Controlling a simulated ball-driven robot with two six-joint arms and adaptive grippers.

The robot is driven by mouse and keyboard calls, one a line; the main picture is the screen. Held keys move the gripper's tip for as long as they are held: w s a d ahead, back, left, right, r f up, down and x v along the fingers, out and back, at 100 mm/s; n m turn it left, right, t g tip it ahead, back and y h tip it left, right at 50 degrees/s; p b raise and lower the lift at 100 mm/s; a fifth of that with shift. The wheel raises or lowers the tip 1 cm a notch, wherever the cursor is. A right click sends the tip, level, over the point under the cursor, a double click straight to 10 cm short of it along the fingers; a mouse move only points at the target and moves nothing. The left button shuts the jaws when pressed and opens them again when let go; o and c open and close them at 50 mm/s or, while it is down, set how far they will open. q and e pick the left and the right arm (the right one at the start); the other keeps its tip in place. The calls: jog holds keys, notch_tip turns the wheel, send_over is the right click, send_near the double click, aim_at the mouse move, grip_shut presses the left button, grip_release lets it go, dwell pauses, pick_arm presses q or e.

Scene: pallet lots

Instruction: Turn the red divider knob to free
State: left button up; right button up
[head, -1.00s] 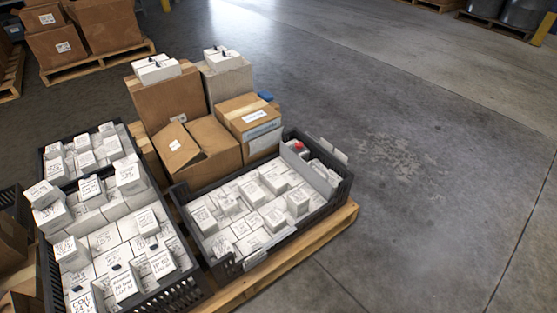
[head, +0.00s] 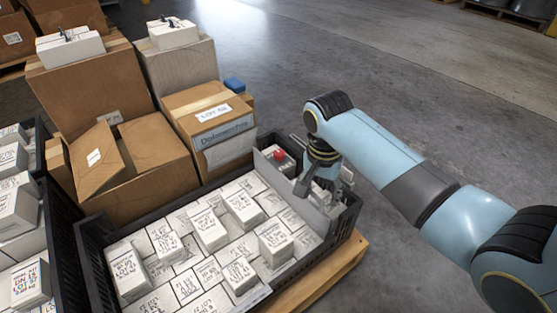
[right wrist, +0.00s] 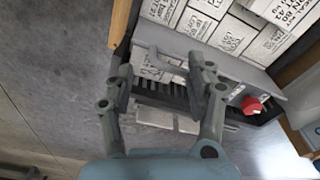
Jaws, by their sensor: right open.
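The red divider knob (head: 280,155) sits at the far end of the grey divider (head: 314,212), in the right part of the black crate (head: 350,212). In the right wrist view the knob (right wrist: 252,105) is at the right, outside the fingers. My right gripper (head: 322,184) is over the crate's right compartment, close to the divider and to the right of the knob. In the right wrist view my right gripper (right wrist: 160,70) has its fingers spread, with nothing held between them. Which way the knob is turned is too small to tell. My left gripper is not in view.
White labelled boxes (head: 210,230) fill the crate left of the divider. Brown cartons (head: 155,150) stand behind it, with a taller carton (head: 210,105) beside the knob's end. The crate rests on a wooden pallet (head: 325,270). Open concrete floor (head: 420,110) lies to the right.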

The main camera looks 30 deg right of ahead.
jog(key=w+r+m, duration=0.2)
jog(key=w+m, duration=0.2)
jog(key=w, duration=0.6)
jog(key=m, duration=0.6)
send_near(279, 152)
jog(key=shift+y, duration=0.4)
jog(key=f+b, duration=0.1)
jog(key=f, duration=0.1)
jog(key=f+b, duration=0.4)
jog(key=f, duration=0.1)
jog(key=shift+d, duration=0.3)
jog(key=shift+f+b, duration=0.5)
jog(key=shift+f, duration=0.1)
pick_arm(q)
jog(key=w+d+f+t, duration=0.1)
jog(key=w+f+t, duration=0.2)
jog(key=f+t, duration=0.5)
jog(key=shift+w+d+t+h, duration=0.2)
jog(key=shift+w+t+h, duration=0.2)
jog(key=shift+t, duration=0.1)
pick_arm(e)
jog(key=shift+f, duration=0.4)
pick_arm(q)
jog(key=shift+b, duration=0.3)
pick_arm(e)
jog(key=shift+c, duration=0.2)
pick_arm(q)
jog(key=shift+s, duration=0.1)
pick_arm(e)
grip_shut()
